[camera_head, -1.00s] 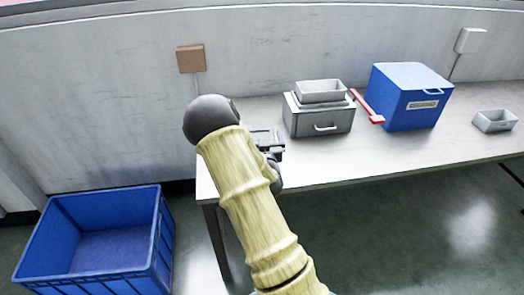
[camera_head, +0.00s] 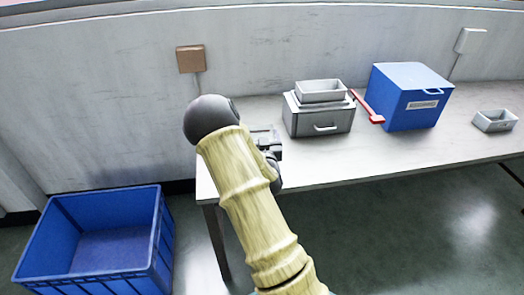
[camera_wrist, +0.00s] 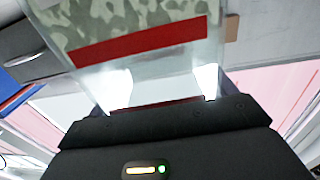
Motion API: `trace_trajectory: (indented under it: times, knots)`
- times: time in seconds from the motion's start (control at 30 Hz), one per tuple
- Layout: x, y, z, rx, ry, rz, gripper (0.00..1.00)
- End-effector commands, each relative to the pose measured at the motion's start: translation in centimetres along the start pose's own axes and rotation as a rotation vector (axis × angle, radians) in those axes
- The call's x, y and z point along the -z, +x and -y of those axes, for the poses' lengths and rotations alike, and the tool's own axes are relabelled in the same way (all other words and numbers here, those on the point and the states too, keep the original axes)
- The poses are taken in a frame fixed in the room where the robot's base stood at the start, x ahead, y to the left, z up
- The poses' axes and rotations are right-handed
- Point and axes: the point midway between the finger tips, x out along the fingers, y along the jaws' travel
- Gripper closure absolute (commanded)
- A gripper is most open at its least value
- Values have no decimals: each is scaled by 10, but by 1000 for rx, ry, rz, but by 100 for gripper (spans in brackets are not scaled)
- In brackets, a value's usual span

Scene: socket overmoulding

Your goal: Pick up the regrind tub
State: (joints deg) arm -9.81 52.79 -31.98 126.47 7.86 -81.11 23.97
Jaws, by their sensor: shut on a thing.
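The regrind tub (camera_wrist: 140,40) looks translucent, with mottled grey-green contents or pattern and a red band across its side. It fills the top of the wrist view, tilted in the picture. My gripper (camera_wrist: 162,88) is shut on its near side, with a pale finger at each side of the hold. In the head view my gripper (camera_head: 268,145) is over the left end of the table, mostly hidden behind my arm. I cannot make out the tub in that view.
On the table (camera_head: 330,173) stand a grey drawer box (camera_head: 318,120) with a pale tray (camera_head: 321,90) on top, a blue lidded box (camera_head: 408,98) with a red bar (camera_head: 367,107) beside it, and a small grey tray (camera_head: 495,121). A blue crate (camera_head: 100,240) is at lower left.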

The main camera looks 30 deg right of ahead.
Motion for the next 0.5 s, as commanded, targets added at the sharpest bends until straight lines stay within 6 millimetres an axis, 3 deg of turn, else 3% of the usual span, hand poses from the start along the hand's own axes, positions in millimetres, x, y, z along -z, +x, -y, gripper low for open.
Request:
trace_trajectory:
  times: [0.27, 0.5]
  knots:
    - [6, 0, 0, 0, 1, -2, 67]
    - [40, 0, 0, -1, 3, -6, 67]
